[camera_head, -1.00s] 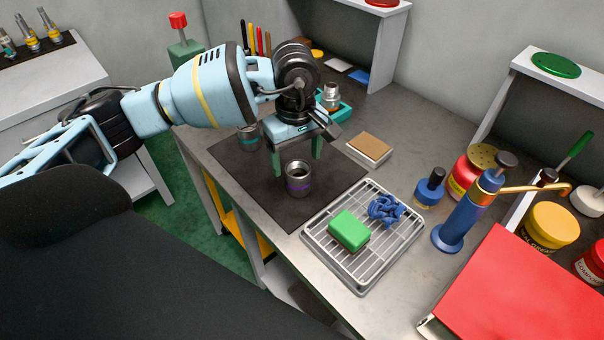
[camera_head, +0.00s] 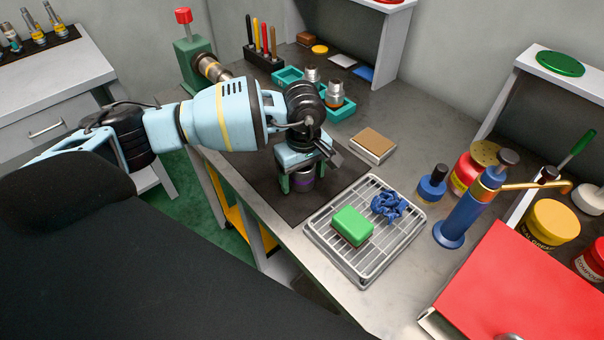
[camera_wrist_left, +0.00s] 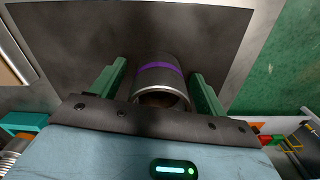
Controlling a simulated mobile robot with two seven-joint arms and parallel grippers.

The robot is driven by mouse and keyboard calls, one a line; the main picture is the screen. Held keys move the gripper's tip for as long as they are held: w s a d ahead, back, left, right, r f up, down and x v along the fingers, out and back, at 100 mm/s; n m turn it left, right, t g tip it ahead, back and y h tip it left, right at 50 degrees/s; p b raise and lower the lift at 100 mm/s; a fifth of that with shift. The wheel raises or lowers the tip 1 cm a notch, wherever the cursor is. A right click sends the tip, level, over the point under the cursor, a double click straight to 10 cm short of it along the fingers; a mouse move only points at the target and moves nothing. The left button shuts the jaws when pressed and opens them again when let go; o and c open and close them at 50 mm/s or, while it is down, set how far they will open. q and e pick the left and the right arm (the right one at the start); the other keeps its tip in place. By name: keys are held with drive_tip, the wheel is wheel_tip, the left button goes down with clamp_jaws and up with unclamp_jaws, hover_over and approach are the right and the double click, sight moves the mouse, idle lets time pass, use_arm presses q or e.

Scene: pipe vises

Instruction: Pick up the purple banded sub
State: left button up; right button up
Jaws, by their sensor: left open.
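The purple banded sub (camera_head: 303,180) is a short grey metal cylinder standing on the dark mat (camera_head: 245,165). My left gripper (camera_head: 304,182) is over it from above, with its green fingers open on either side of it. In the left wrist view the sub (camera_wrist_left: 160,72) and its purple band show between the two fingers of the left gripper (camera_wrist_left: 158,78). The gripper body hides the sub's top in the head view. My right gripper is not seen.
A wire rack (camera_head: 345,262) with a green block (camera_head: 352,225) and a blue knotted piece (camera_head: 388,205) stands close to the right. A teal tray (camera_head: 340,112) with metal parts is behind. A green vise (camera_head: 192,62) stands at the back left.

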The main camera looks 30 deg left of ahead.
use_arm(q)
drive_tip(key=shift+c, duration=0.3)
drive_tip(key=c, duration=1.2)
drive_tip(key=shift+r, duration=0.2)
drive_tip(key=shift+w+r, duration=0.1)
drive_tip(key=shift+r, duration=0.2)
drive_tip(key=r, duration=0.2)
drive_tip(key=shift+s+r, duration=0.3)
drive_tip(key=shift+s, duration=0.1)
drive_tip(key=s, duration=0.5)
drive_tip(key=s+r+b, duration=0.1)
drive_tip(key=s, duration=0.4)
drive_tip(key=s+a, duration=0.1)
drive_tip(key=s, duration=0.4)
drive_tip(key=shift+s+r, duration=0.15)
drive_tip(key=shift+r, duration=0.1)
